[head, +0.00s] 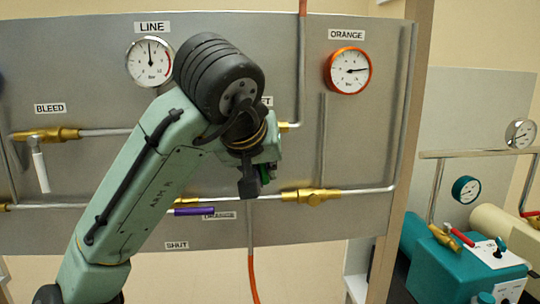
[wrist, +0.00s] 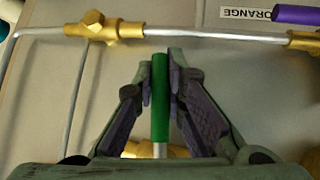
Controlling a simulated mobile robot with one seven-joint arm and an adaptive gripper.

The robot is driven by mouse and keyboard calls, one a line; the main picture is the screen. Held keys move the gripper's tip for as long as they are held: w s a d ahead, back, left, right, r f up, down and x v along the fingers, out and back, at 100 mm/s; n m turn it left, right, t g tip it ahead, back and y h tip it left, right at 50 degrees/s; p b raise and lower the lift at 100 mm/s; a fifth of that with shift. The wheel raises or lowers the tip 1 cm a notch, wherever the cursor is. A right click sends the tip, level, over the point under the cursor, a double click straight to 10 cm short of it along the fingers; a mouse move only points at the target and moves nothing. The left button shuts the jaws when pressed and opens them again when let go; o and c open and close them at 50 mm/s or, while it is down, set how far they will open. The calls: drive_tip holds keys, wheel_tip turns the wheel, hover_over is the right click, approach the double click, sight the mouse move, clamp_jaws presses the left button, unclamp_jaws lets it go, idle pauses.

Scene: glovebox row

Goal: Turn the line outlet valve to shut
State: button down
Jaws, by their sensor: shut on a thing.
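The line outlet valve is mostly hidden behind my arm in the head view; a bit of its brass body (head: 283,126) shows on a pipe, beside a half-covered label. In the wrist view its brass (wrist: 150,149) shows low between my fingers. The green lever (wrist: 160,97) stands on a metal stem from there; in the head view a sliver of green (head: 265,174) hangs downward. My gripper (wrist: 160,80) is shut on the green lever, a finger on each side. The gripper also shows in the head view (head: 252,180).
The LINE gauge (head: 150,61) needle points up; the ORANGE gauge (head: 348,71) needle points right. A purple handle (head: 194,211) and a brass fitting (head: 311,196) lie along the lower pipe. The bleed valve's white handle (head: 40,172) hangs at left. A SHUT label (head: 177,245) is below.

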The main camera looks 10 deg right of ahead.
drive_tip(key=shift+a+m+y+p, duration=0.3)
drive_tip(key=shift+a+y+p, duration=0.15)
drive_tip(key=shift+a+y, duration=0.2)
drive_tip(key=shift+f, duration=0.1)
drive_tip(key=c, duration=1.6)
unclamp_jaws()
drive_tip(key=shift+c, duration=0.2)
drive_tip(key=v, duration=1.2)
drive_tip(key=shift+d, duration=0.15)
